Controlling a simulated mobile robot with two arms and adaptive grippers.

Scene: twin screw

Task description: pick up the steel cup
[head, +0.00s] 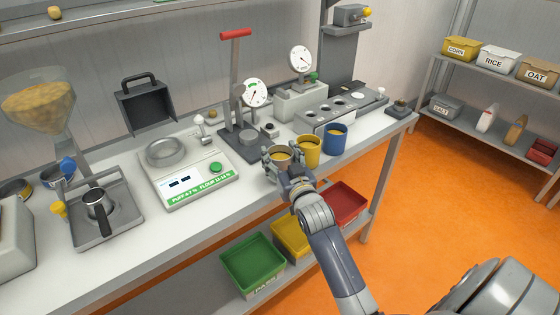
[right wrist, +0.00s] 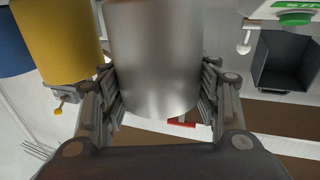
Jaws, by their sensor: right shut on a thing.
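The steel cup (head: 281,155) stands near the front edge of the white counter in the head view, at the left end of a row of cups. It holds something yellowish. My right gripper (head: 279,160) is shut on it, with a finger on either side. In the right wrist view the cup's smooth metal wall (right wrist: 154,55) fills the space between the fingers. The cup looks upright; whether its base touches the counter I cannot tell. My left gripper is not in view.
A yellow cup (head: 309,152) stands close to the right of the steel cup, with a blue cup (head: 335,140) beyond it. A white scale (head: 187,170) is to the left and a red-handled press (head: 241,130) behind. Green (head: 253,265), yellow and red bins sit below the counter.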

